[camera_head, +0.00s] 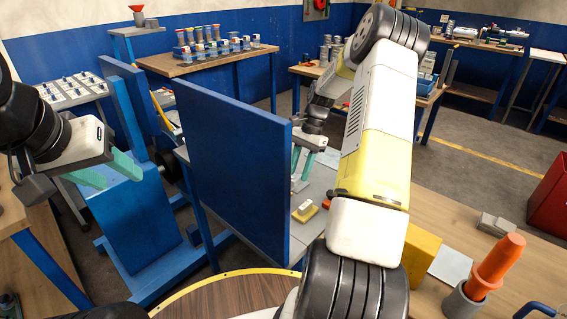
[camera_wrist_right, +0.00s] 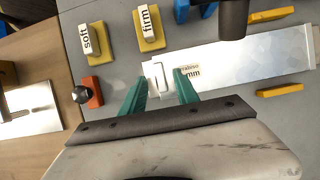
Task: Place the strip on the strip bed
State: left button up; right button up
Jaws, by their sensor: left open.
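A long shiny metal strip (camera_wrist_right: 245,58) lies on the grey tabletop in the right wrist view, with a printed label ending in "mm" near its left end. A white raised piece (camera_wrist_right: 158,77) sits at that end, between the fingertips of my right gripper (camera_wrist_right: 160,76). Those green fingers stand apart, with no clear grip visible. In the head view my right gripper (camera_head: 302,163) is over the grey table behind the blue panel. My left gripper (camera_head: 107,172) is open and empty at the left, far from the strip. I cannot make out a separate strip bed.
Yellow blocks marked "soft" (camera_wrist_right: 93,42) and "firm" (camera_wrist_right: 149,30) and a black-knobbed orange block (camera_wrist_right: 91,93) are near the right gripper. A yellow bar (camera_wrist_right: 279,90) flanks the strip. A tall blue panel (camera_head: 235,165) stands between the arms. An orange cone (camera_head: 496,262) stands right.

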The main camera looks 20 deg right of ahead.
jog(key=v, duration=1)
jog(key=shift+r, duration=0.3)
jog(key=shift+r, duration=0.1)
